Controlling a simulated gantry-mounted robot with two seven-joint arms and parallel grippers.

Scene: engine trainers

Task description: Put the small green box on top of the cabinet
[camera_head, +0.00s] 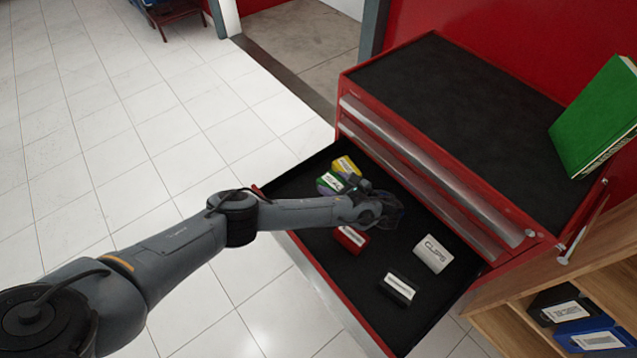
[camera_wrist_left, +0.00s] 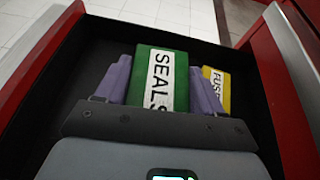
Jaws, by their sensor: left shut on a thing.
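In the left wrist view the green box (camera_wrist_left: 163,68) carries a white label reading "SEALS". My left gripper (camera_head: 350,186) reaches over the drawer from the left. Its two purple fingers (camera_wrist_left: 160,82) are shut on opposite sides of the green box. In the head view the gripper and wrist partly cover the box. I cannot tell whether the box is lifted off the drawer floor. My right gripper is not in view.
The yellow box (camera_head: 346,165), red box (camera_head: 350,238), white "CLIPS" box (camera_head: 433,254) and black box (camera_head: 397,289) share the drawer (camera_head: 345,285). A green book (camera_head: 597,120) stands at the right on the cabinet top. The rest of the black top is clear.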

